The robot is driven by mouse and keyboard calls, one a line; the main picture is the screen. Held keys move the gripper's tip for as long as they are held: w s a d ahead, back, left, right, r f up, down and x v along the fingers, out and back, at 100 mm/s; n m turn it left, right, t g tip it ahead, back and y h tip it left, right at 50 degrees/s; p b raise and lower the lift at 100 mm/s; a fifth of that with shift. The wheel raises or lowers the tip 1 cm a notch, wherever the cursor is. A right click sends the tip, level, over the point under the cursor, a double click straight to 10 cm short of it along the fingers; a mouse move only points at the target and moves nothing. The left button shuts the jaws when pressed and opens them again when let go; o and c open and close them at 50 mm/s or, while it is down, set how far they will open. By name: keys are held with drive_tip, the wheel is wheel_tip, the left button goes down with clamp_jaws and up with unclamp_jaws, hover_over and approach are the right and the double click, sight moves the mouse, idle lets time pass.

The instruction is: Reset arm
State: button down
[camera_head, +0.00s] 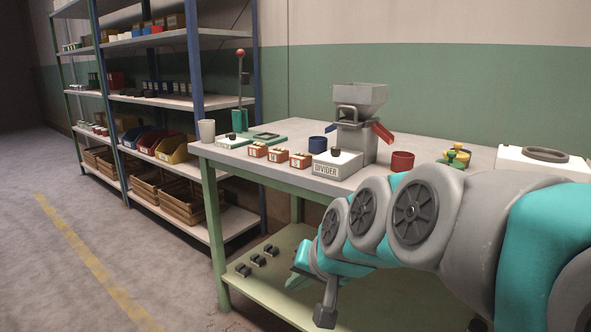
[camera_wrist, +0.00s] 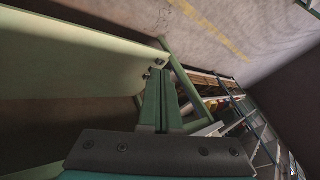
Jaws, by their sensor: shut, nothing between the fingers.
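My arm reaches in from the right of the head view, bent down in front of the table (camera_head: 285,137). My gripper hangs at the table's front, with its dark end (camera_head: 326,304) low over the green lower shelf (camera_head: 380,298). In the wrist view my gripper's two green fingers (camera_wrist: 158,88) lie together, shut, with nothing between them. They point past the table's green frame toward the floor. In the head view my arm hides part of the table's front and the lower shelf.
Storage racks (camera_head: 195,70) stand at left. The floor (camera_head: 70,240) at left is clear.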

drive_tip(key=s+d+f+g+h, duration=0.1)
drive_tip(key=s+d+f, duration=0.3)
drive_tip(key=s, duration=0.4)
drive_tip(key=s+d+f+n+g+h, duration=0.1)
drive_tip(key=s+d+f+g, duration=0.3)
drive_tip(key=s, duration=0.4)
drive_tip(key=s+d+f+n+g+h+p, duration=0.1)
drive_tip(key=s+d+f+g+h, duration=0.1)
drive_tip(key=s+d, duration=0.4)
wheel_tip(320, 180, down, 2)
drive_tip(key=s+g, duration=0.1)
drive_tip(key=s, duration=0.1)
drive_tip(key=shift+s+d+f, duration=0.25)
drive_tip(key=shift+s+d, duration=0.05)
drive_tip(key=shift+d, duration=0.05)
